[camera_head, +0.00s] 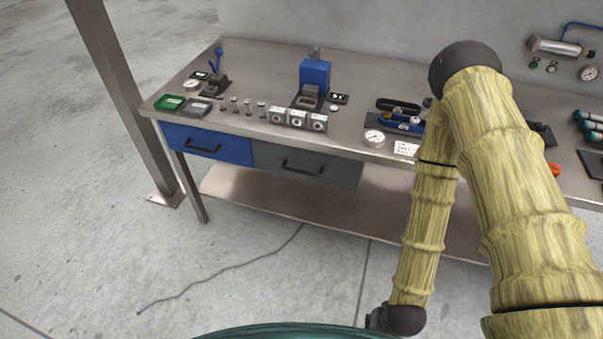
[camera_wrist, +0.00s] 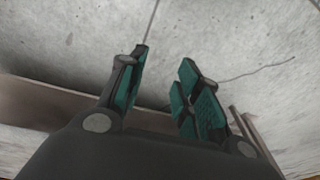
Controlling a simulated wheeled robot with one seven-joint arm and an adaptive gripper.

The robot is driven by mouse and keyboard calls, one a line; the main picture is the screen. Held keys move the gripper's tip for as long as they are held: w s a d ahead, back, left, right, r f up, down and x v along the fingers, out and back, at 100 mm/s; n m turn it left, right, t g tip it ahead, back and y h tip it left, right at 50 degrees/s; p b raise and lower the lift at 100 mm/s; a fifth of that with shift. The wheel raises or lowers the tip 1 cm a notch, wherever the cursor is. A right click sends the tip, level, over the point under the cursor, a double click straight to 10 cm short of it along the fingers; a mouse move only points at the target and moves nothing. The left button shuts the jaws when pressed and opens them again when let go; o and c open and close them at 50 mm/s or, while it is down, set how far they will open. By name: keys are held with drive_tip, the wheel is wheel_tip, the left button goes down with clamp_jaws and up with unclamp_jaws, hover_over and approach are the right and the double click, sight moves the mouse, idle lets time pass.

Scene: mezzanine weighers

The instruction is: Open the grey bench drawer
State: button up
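The grey bench drawer (camera_head: 335,172) is under the bench top, to the right of the blue drawer (camera_head: 228,149). It has a dark bar handle (camera_head: 302,168) on its front, and its front looks flush with the blue one, so it appears shut. My gripper is out of sight in the head view, where my arm bends down at the right. In the wrist view my gripper (camera_wrist: 160,95) has its two green-padded fingers apart with nothing between them. Concrete floor and part of the lower shelf show beyond it. The drawer is not clearly seen in the wrist view.
The steel bench top (camera_head: 245,68) bears weights, gauges, small trays and a blue device (camera_head: 314,74). A lower shelf (camera_head: 290,205) runs beneath the drawers; it also shows in the wrist view (camera_wrist: 45,103). A post (camera_head: 125,95) stands at the left. The floor in front is mostly clear.

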drive_tip(key=w+a+f+m+t+b, duration=0.3)
drive_tip(key=w+a+f+t+b, duration=0.15)
drive_tip(key=w+a, duration=0.65)
drive_tip(key=m+t+h+b, duration=0.4)
drive_tip(key=m+t+b, duration=0.5)
drive_tip(key=m+b, duration=0.75)
approach(302, 172)
drive_tip(key=x, duration=1)
drive_tip(key=shift+w+f+b, duration=0.25)
drive_tip(key=shift+w+b, duration=0.05)
drive_tip(key=shift+b, duration=0.1)
drive_tip(key=shift+n, duration=0.25)
clamp_jaws()
